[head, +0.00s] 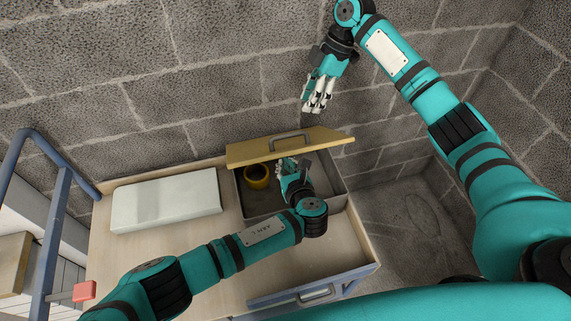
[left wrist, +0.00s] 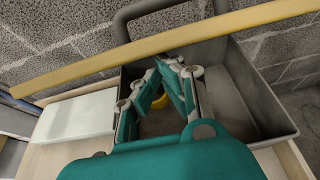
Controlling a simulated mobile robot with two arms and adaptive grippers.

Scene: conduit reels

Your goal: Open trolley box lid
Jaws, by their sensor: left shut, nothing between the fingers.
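The trolley box (head: 335,178) is a grey, open-topped bin on the trolley. Its yellow-tan lid (head: 250,150) is raised at the back, against the wall side, with a grey handle (head: 291,137). In the left wrist view the lid (left wrist: 220,24) is a nearly edge-on yellow strip across the top, and the box wall (left wrist: 252,95) shows below. My left gripper (head: 283,164) is shut and empty, over the box opening just below the lid; whether it touches the lid is unclear. Its fingers also show in the left wrist view (left wrist: 170,66). My right gripper (head: 316,108) hangs above the lid, apart from it; its opening is unclear.
A yellow-and-black roll (head: 257,176) lies inside the box. A white flat case (head: 166,200) lies on the wooden trolley top (head: 215,275), left of the box. A blue frame (head: 50,225) stands at the left. Block walls close off the back and right.

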